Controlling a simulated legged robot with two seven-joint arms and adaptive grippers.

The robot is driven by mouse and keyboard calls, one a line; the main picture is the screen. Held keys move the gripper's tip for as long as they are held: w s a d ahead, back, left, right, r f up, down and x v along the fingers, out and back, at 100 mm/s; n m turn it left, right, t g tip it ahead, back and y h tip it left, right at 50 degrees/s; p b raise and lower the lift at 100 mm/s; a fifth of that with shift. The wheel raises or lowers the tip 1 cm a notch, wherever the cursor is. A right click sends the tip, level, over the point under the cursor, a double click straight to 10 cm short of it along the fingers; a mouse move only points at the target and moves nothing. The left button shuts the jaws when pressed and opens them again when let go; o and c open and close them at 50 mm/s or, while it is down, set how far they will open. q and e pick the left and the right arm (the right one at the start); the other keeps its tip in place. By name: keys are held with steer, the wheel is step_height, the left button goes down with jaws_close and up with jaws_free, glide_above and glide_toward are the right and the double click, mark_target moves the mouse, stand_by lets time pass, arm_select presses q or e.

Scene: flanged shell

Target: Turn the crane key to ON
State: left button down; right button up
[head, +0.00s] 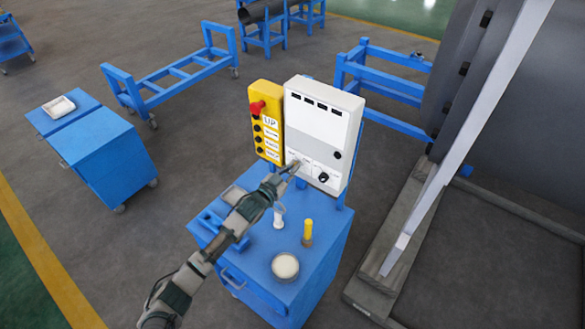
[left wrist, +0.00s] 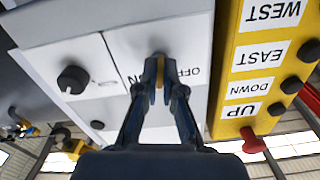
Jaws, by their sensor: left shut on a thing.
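The white control box (head: 322,130) stands upright at the back of the blue cart. In the left wrist view its panel (left wrist: 120,45) appears upside down, with a label reading OFF beside my gripper and another label partly hidden. My left gripper (head: 296,166) reaches the lower left of the box face. In the left wrist view the left gripper (left wrist: 160,70) is shut on the crane key (left wrist: 159,72), of which only a small yellowish part shows between the fingertips. A black knob (left wrist: 73,80) sits on the panel beside it. My right gripper is not in view.
A yellow pendant (head: 266,125) with a red button and direction labels is left of the box. The blue cart top (head: 251,259) holds a dish (head: 285,267), a yellow-capped item (head: 308,232) and a white item (head: 279,215). A large dark cylinder (head: 500,110) stands at right.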

arm_select(q)
steer(key=m, duration=0.6)
steer(key=shift+f+p, duration=0.2)
steer(key=shift+p, duration=0.2)
steer(key=shift+s+m, duration=0.1)
steer(key=shift+m, duration=0.2)
steer(key=c, duration=1.3)
jaws_free()
steer(key=v, duration=1.2)
